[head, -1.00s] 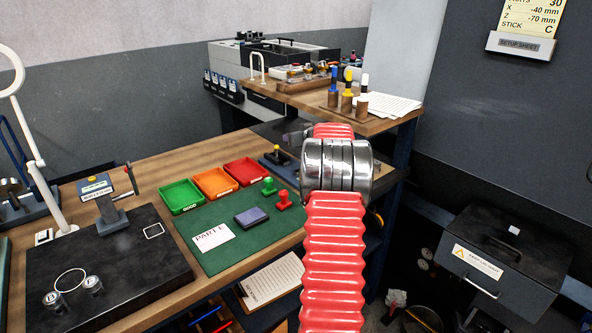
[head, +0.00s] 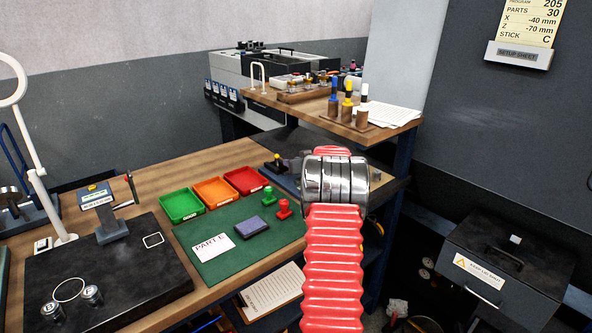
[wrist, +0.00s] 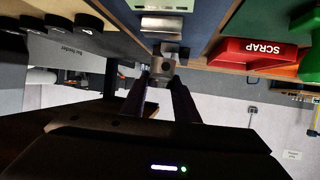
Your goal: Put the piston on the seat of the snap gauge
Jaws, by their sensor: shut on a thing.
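In the wrist view my gripper (wrist: 161,75) is shut on a small grey metal block-like part with a round hole, the piston (wrist: 162,67), held between the fingertips. In the head view my red sleeved arm and its silver joint hide most of the gripper, and I cannot make out the piston there. A small upright gauge with a lever and a labelled head, seemingly the snap gauge (head: 106,212), stands on the black plate (head: 140,270) at the left, well apart from my arm. Its seat is too small to make out.
Green (head: 181,204), orange (head: 214,191) and red (head: 247,180) trays stand behind a green mat (head: 215,262). Red and green stamps and a purple pad lie on the mat. A white lamp (head: 42,200) stands at the left. A raised shelf (head: 385,132) is behind my arm.

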